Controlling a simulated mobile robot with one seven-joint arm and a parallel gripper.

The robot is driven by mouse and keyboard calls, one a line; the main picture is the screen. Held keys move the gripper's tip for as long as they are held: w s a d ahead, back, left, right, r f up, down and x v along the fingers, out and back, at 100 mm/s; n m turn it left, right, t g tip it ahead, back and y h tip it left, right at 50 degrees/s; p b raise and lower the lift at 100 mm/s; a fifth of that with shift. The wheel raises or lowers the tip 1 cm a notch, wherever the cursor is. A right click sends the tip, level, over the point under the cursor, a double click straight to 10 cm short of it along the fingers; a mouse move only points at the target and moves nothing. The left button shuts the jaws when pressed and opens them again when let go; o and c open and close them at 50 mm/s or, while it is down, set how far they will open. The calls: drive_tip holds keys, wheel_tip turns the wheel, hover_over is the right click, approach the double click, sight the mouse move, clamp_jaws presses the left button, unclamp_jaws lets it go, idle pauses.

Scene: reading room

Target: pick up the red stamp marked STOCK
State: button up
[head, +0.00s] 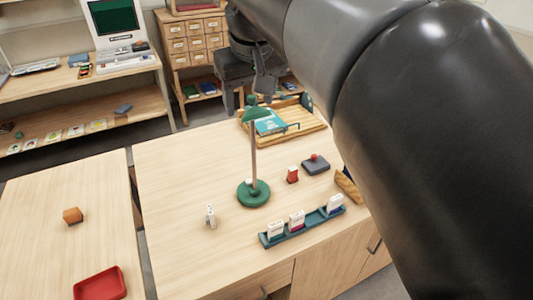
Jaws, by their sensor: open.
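A small upright red block (292,175), which looks like the red stamp, stands on the light wooden table (180,165), right of the green lamp. Any lettering on it is too small to read. My gripper (264,86) is open and empty, seen beyond the lamp head at the upper middle. It appears high up and well apart from the red block. My large dark arm links cover the right side of the view and hide part of the table.
A green lamp (254,192) stands mid-table. A dark pad (316,166) with a red top, a green rack (290,236) with white-labelled pieces, a small white piece (210,216) and a wooden tray (300,130) surround it. The table's left part is clear.

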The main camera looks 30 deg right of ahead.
drive_tip(key=w+d+g, duration=0.2)
drive_tip(key=w+d, duration=0.9)
drive_tip(key=w, duration=0.1)
drive_tip(key=g, duration=0.2)
hover_over(294, 168)
wheel_tip(294, 168, down, 6)
drive_tip(key=shift+y, duration=0.4)
wheel_tip(294, 168, down, 39)
drive_tip(key=shift+a+f, duration=0.1)
drive_tip(key=c, duration=1.1)
